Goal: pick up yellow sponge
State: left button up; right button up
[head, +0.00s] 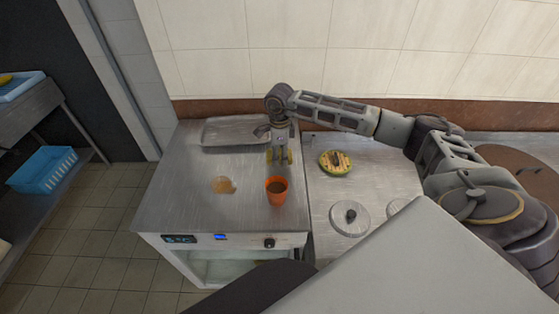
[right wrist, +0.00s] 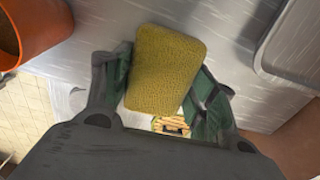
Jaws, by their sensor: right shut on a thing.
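The yellow sponge (right wrist: 165,68) fills the middle of the right wrist view. It sits between the green-padded fingers of my right gripper (right wrist: 160,95), which is shut on it. In the head view my right gripper (head: 280,155) points down over the steel counter, behind the orange cup. Only small yellowish parts show at its fingertips there, and I cannot tell from this view whether the sponge touches the counter. My left gripper is not in view.
The orange cup (head: 277,191) with dark contents stands just in front of my right gripper. A tan item (head: 223,185) lies left of it. A metal tray (head: 225,143) lies behind. A round green-rimmed item (head: 335,163) and a round lid (head: 349,218) are right. The counter's front left is clear.

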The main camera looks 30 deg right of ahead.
aim_at(280, 154)
jog(key=shift+r+b, duration=0.35)
jog(key=shift+r, duration=2.75)
jog(key=o, duration=0.5)
jog(key=c, duration=0.4)
